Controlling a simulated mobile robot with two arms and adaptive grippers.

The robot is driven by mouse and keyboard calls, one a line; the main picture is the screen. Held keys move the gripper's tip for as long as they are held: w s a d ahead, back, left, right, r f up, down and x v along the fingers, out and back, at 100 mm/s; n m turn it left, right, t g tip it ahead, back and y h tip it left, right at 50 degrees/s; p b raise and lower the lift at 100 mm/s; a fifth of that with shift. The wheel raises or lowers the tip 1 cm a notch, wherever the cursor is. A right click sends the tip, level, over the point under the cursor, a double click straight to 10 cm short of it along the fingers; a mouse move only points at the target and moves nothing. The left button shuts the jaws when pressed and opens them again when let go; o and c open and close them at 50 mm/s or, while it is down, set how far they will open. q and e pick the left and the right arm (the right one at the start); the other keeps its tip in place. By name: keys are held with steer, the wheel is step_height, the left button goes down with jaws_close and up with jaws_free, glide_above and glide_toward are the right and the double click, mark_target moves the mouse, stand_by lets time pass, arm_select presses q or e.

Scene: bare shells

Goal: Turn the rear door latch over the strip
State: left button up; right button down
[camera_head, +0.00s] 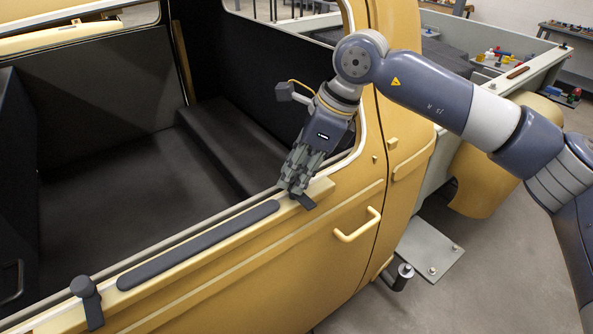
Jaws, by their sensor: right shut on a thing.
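My right gripper (296,182) points down at the right end of the door sill of the yellow shell. Its fingers are shut on the rear door latch, a small dark piece (306,201) that shows just below the fingertips. Most of this latch is hidden by the fingers, so its exact angle cannot be told. The dark strip (200,245) lies along the top of the sill, left of the gripper. A second dark latch (88,301) with a round knob is at the strip's left end, its arm hanging down the outer side. My left gripper is not in view.
A pale yellow door handle (358,226) sticks out below and right of the gripper. The window frame post (361,110) rises close beside it. The dark cabin interior (105,180) is open behind the sill. Grey floor (470,290) is clear at the lower right.

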steer(key=m+b, duration=0.1)
steer(key=b, duration=0.3)
steer(key=shift+f+m+t, duration=0.3)
steer(key=shift+m+t, duration=0.1)
steer(key=m+t+h+b, duration=0.1)
steer(key=m+b, duration=0.2)
steer(key=b, duration=0.1)
steer(key=m+t+b, duration=0.1)
steer(key=m+b, duration=0.2)
steer(key=b, duration=0.1)
steer(key=m+h+b, duration=0.1)
steer(key=m+b, duration=0.3)
steer(key=b, duration=0.1)
steer(key=shift+s+a+r+t+h, duration=0.2)
steer(key=shift+a+t+h, duration=0.1)
steer(key=shift+t, duration=0.1)
steer(key=m+h+b, duration=0.1)
steer(key=m+b, duration=0.1)
steer(key=m, duration=0.1)
arm_select(q)
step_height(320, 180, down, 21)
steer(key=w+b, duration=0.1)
steer(key=shift+b, duration=0.3)
arm_select(e)
steer(key=shift+r+m+h, duration=0.2)
steer(key=shift+m+h, duration=0.7)
steer(key=shift+m, duration=1)
steer(key=c, duration=1.4)
jaws_free()
